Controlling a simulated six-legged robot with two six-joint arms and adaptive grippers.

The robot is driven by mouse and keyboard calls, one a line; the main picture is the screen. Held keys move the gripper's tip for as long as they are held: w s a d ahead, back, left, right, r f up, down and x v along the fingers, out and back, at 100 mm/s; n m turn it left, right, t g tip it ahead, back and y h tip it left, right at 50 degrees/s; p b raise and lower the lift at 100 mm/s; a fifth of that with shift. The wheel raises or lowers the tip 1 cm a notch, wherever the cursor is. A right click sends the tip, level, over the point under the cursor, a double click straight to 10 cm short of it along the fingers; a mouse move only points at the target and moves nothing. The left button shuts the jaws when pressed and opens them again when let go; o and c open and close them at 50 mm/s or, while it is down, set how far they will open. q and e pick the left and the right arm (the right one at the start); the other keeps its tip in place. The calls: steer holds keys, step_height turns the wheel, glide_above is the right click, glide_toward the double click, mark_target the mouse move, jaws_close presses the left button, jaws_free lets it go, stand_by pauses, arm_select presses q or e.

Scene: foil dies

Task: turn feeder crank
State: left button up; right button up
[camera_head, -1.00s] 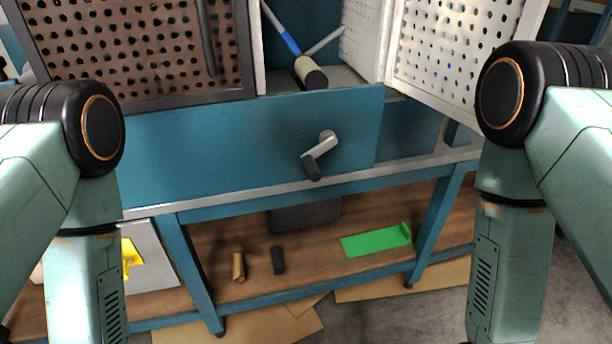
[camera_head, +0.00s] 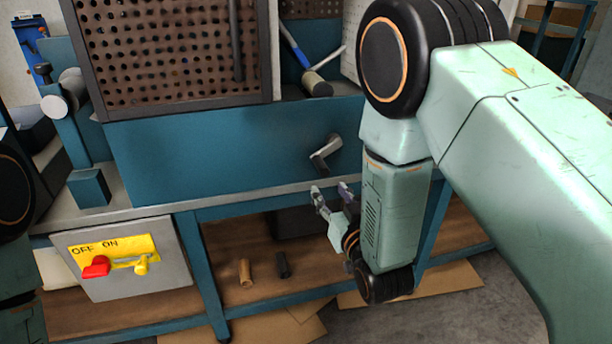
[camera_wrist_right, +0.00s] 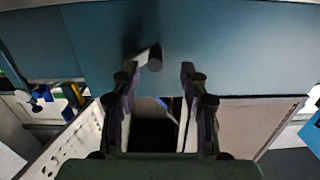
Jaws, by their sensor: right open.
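The feeder crank (camera_head: 325,151) is a light metal arm with a dark handle on the front of the blue panel (camera_head: 220,150). Its handle points down and to the left. My right gripper (camera_head: 332,192) is just below the crank in the head view, open and empty, its fingers pointing up. In the right wrist view the crank (camera_wrist_right: 150,57) lies beyond and between the two open fingertips (camera_wrist_right: 160,78), apart from them. My left gripper is not in view; only part of my left arm shows at the left edge.
A grey switch box (camera_head: 115,278) with a yellow plate and red lever hangs at the left. A dark perforated panel (camera_head: 165,55) stands above the blue panel. A tan cylinder (camera_head: 245,273) and a dark cylinder (camera_head: 283,265) are on the lower shelf.

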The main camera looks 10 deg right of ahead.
mark_target(327, 176)
steer(key=shift+d+r, duration=0.1)
steer(key=shift+r, duration=0.4)
steer(key=shift+d+r+t, duration=0.2)
steer(key=shift+t, duration=0.1)
steer(key=w+b, duration=0.1)
steer(key=w, duration=0.5)
steer(key=shift+w+f+b, duration=0.1)
steer(key=shift+f+b, duration=0.1)
steer(key=shift+b, duration=0.15)
steer(key=shift+w+d, duration=0.1)
steer(key=shift+w, duration=0.8)
steer(key=shift+a, duration=0.2)
steer(key=shift+d+r, duration=0.1)
steer(key=c, duration=0.3)
jaws_close()
